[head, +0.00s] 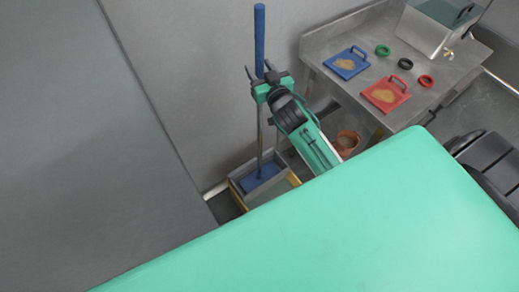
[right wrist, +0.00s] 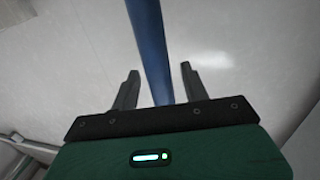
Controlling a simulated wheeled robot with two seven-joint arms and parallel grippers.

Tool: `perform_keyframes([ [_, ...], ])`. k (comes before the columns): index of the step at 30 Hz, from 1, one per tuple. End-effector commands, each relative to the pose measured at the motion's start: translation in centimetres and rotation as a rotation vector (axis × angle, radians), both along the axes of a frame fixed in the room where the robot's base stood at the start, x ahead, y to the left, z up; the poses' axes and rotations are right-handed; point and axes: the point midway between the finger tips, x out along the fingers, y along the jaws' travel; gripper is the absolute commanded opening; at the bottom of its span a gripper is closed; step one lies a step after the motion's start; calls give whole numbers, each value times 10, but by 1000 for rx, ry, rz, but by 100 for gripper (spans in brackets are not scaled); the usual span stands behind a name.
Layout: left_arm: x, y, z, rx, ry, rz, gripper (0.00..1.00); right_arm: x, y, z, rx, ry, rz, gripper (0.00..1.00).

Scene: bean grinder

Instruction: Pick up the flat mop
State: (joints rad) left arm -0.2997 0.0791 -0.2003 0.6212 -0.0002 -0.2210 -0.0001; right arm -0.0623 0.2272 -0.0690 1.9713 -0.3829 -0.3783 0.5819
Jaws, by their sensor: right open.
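The flat mop has a blue upright handle (head: 259,40), a thin pole and a blue flat head (head: 259,177). Its head rests in a grey box-like container (head: 238,193) on the floor by the wall. My right gripper (head: 264,77) is at the lower part of the blue handle, with its fingers open. In the right wrist view, the blue handle (right wrist: 150,45) runs between the two open fingers (right wrist: 158,78), with gaps on both sides. The gripper hides part of the handle in the head view. My left gripper is not in view.
A metal table (head: 330,50) stands at the right with a blue tray (head: 346,64), a red tray (head: 385,95), several rings and a steel box (head: 425,30) with a tap. A reddish-brown pot (head: 347,141) is below it. Grey walls stand behind and left.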

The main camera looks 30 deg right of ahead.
Motion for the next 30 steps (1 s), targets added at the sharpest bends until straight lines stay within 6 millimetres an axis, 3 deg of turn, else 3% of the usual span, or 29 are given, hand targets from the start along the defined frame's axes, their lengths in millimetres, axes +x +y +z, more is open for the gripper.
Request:
perform_keyframes([
  [9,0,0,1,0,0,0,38,5,0,-1,0,0,1,44],
  [16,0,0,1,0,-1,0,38,5,0,0,0,0,1,0],
  [30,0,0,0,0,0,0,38,5,0,13,0,-7,2,0],
])
